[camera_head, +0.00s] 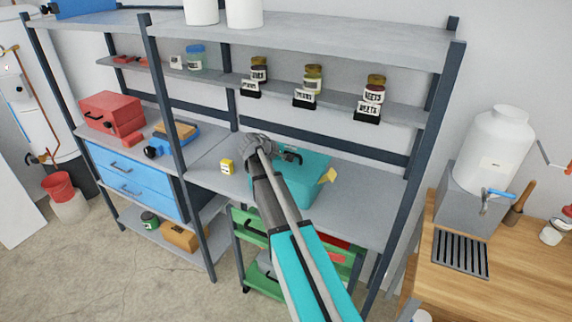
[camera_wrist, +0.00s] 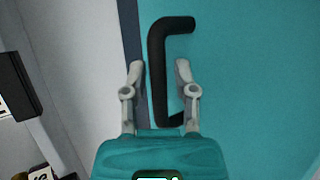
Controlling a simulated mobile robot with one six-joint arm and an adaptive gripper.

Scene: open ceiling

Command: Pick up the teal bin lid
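The teal bin lid (camera_head: 312,160) tops a teal bin (camera_head: 297,187) on the grey shelf's middle level. It fills the right of the wrist view (camera_wrist: 255,80), with a black bar handle (camera_wrist: 158,60) running lengthwise. My gripper (camera_wrist: 159,72) is open, one finger on each side of the handle in the picture. I cannot tell whether the fingers touch the handle or hover above it. In the head view my gripper (camera_head: 274,152) is at the bin's left side, and my arm hides part of the bin.
A yellow labelled block (camera_head: 227,167) sits left of the bin, and a yellow tag (camera_head: 328,176) is at its right. Jars (camera_head: 312,82) stand on the narrow shelf above. Shelf posts (camera_head: 165,95) flank the space. A green cart (camera_head: 247,240) stands below.

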